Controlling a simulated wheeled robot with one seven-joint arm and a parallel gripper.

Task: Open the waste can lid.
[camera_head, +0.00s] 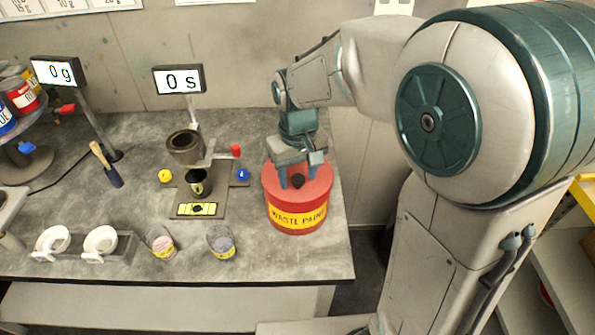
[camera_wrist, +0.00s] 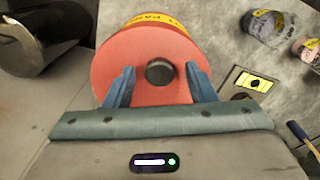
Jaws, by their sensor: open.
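The red waste can (camera_head: 296,214) with a yellow "WASTE PAINT" label stands upright near the right end of the bench. Its red lid (camera_head: 318,183) is on, with a dark round knob (camera_head: 298,181) in the middle. My gripper (camera_head: 297,182) points down over the lid, its fingers on either side of the knob. In the wrist view the blue fingers of my gripper (camera_wrist: 160,82) are open, with gaps between them and the knob (camera_wrist: 159,71). The lid (camera_wrist: 120,66) looks seated on the can. Whether the fingertips touch the lid I cannot tell.
Two small pots (camera_head: 221,244) and white dishes (camera_head: 101,240) sit along the front. The bench's right edge is close to the can.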

